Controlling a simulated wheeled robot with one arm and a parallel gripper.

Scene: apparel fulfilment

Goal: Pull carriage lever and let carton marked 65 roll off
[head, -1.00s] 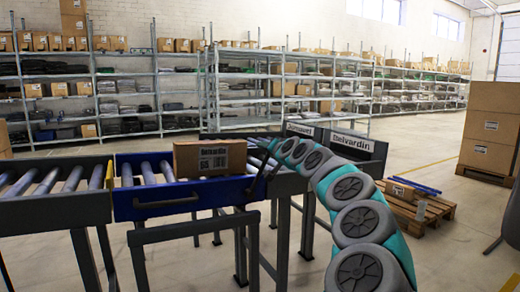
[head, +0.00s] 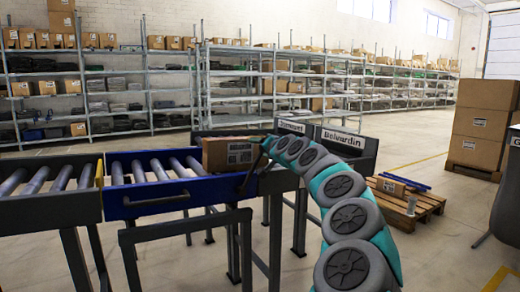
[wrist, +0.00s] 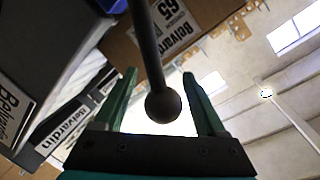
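The brown carton (head: 226,155) lies at the right end of the rollers on the blue carriage (head: 170,195). In the wrist view the carton (wrist: 125,45) shows a white label reading 65 and Belvardin. The black carriage lever (head: 248,178) stands at the carriage's right end, just by the carton. In the wrist view the lever (wrist: 146,45) runs down to a round knob (wrist: 163,106) between my gripper's green fingers. My gripper (wrist: 160,74) is open, with gaps visible on both sides of the knob. In the head view my arm hides most of the gripper.
A roller conveyor (head: 45,200) adjoins the carriage on the left. A pallet (head: 425,204) with a small carton lies at right, and stacked cartons (head: 485,120) stand farther back. Shelving lines the back.

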